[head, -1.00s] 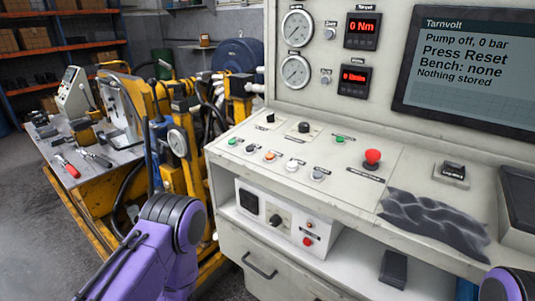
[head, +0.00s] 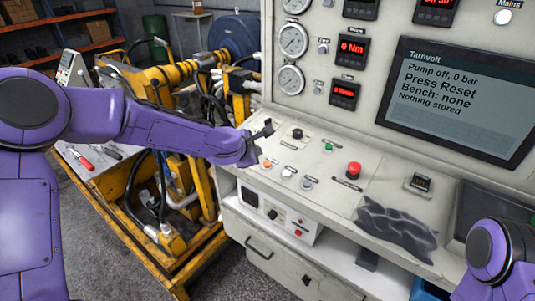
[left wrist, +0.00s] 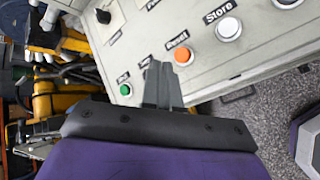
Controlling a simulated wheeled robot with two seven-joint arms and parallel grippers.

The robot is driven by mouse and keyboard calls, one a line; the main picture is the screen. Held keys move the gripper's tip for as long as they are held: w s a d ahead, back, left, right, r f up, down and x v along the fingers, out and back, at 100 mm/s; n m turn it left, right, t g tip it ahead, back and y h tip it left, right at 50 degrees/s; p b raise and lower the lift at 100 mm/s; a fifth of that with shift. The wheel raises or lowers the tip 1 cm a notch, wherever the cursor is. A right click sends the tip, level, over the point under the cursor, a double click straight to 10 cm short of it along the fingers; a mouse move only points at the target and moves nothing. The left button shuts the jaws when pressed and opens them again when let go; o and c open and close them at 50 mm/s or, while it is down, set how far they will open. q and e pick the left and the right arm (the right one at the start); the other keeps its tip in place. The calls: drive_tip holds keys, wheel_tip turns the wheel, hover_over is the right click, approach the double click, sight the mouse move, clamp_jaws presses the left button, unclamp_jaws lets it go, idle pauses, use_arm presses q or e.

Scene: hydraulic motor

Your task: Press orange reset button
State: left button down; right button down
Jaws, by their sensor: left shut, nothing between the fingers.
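The orange reset button (head: 267,163) sits on the sloped control panel, left of a white button (head: 287,172). In the left wrist view the orange button (left wrist: 182,55) lies just right of the fingertips, beside a label that seems to read Reset. My left gripper (left wrist: 162,72) is shut and empty, with its fingers over the panel between a green button (left wrist: 125,90) and the orange one. In the head view the left gripper (head: 264,132) is at the panel's left end. I cannot tell whether it touches the panel. My right gripper is out of view.
The screen (head: 462,100) reads "Pump off, 0 bar", "Press Reset". A red mushroom button (head: 353,169), a black knob (head: 297,133) and a grey cloth (head: 395,225) are further right. The yellow motor bench (head: 170,190) stands left, below my left arm.

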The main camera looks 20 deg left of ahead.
use_arm(q)
wheel_tip(320, 180, up, 5)
drive_tip(key=n+h, duration=0.1)
hover_over(267, 164)
drive_tip(key=s, duration=0.3)
drive_tip(key=shift+w+a+f, duration=0.1)
drive_tip(key=shift+w+a, duration=0.1)
drive_tip(key=shift+a, duration=0.2)
drive_tip(key=shift+f, duration=0.1)
drive_tip(key=f+b, duration=0.5)
drive_tip(key=w+f+b, duration=0.1)
drive_tip(key=f+b, duration=0.1)
drive_tip(key=f, duration=0.1)
drive_tip(key=shift+d+b, duration=0.2)
drive_tip(key=shift+b, duration=0.15)
drive_tip(key=shift+w+f, duration=0.15)
drive_tip(key=shift+f, duration=0.2)
drive_tip(key=shift+f, duration=0.1)
idle(0.4)
drive_tip(key=shift+f+b, duration=0.3)
drive_tip(key=shift+b, duration=0.1)
